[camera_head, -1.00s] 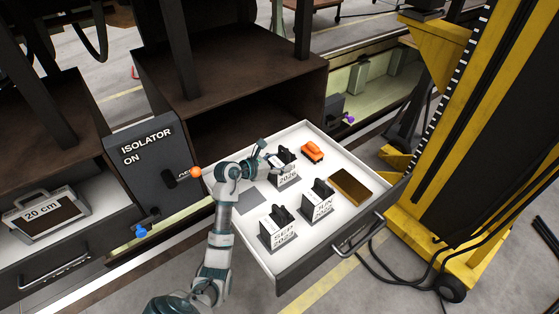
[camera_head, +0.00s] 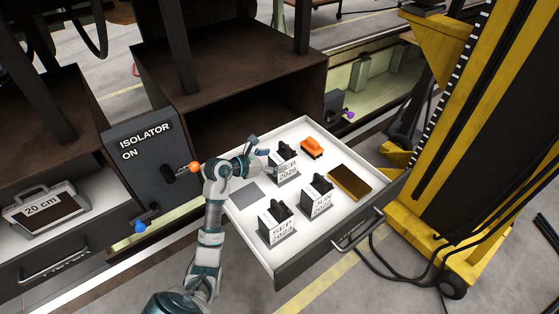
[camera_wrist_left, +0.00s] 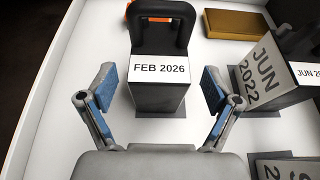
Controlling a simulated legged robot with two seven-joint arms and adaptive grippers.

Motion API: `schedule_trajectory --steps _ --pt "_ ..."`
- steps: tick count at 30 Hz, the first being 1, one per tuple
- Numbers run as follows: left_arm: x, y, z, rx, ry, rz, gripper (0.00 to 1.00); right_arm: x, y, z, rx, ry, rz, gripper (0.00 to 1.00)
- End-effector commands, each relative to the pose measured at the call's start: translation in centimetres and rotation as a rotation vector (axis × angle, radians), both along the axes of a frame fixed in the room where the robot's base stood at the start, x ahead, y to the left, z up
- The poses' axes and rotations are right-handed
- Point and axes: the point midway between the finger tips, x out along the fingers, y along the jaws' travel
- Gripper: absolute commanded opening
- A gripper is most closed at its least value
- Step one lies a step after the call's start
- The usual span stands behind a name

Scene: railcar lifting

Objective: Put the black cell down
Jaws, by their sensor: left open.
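The black cell labelled FEB 2026 (camera_wrist_left: 160,84) stands upright in the open drawer (camera_head: 262,250), with its black handle on top. In the head view this cell (camera_head: 285,166) is toward the back of the drawer. My left gripper (camera_head: 262,160) is just left of it. In the left wrist view my left gripper (camera_wrist_left: 160,90) is open, its two blue-padded fingers apart, in front of the cell and apart from it. Two more labelled cells stand nearby, JUN 2022 (camera_head: 318,200) and SEP (camera_head: 278,232). My right gripper is not in view.
An orange object (camera_head: 312,148) and a brown-gold block (camera_head: 349,183) lie in the drawer. A grey pad (camera_head: 247,195) lies flat at its left. The isolator box (camera_head: 150,165) with an orange-knobbed lever stands left of the drawer. A yellow column (camera_head: 480,130) stands at right.

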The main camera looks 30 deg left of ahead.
Motion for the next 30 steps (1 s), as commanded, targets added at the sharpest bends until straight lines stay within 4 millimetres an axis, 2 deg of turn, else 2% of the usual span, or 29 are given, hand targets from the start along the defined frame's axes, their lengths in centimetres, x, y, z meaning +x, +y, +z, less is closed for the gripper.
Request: schedule_trajectory --steps 6,12,17,30 --pt "-4.3 1.9 1.7 0.007 0.000 0.002 0.89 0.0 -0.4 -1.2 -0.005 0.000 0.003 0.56" --pt "-6.6 3.1 2.8 0.001 0.002 0.000 0.89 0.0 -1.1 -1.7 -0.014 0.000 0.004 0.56" --pt "-7.2 3.3 3.2 0.000 0.001 0.000 0.89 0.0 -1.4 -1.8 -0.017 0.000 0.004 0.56" --pt "-7.2 3.2 3.3 0.000 0.000 0.000 0.89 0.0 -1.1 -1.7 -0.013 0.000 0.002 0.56"
